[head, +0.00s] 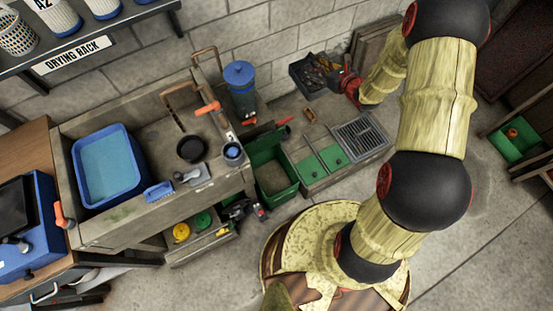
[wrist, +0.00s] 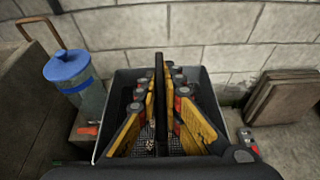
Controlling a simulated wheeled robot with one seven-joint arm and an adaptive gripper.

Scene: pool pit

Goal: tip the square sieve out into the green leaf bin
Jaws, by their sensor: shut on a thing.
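The square sieve (head: 300,80) is a dark, open box near the back wall in the head view, with brown and orange bits inside. In the wrist view its grey walls (wrist: 219,88) surround my fingers, and dark mesh shows at the bottom. My gripper (head: 341,80) is at the sieve's right side in the head view. In the wrist view my gripper (wrist: 161,95) is shut on a thin black upright part of the sieve. The sieve looks roughly upright; whether it touches the bench is unclear. The green leaf bin (head: 285,190) stands open below and left of it, apart.
A blue-lidded container (head: 241,90) stands left of the sieve, also in the wrist view (wrist: 75,80). Boards (wrist: 280,97) lean against the wall. A sink bench (head: 115,235) fills the left.

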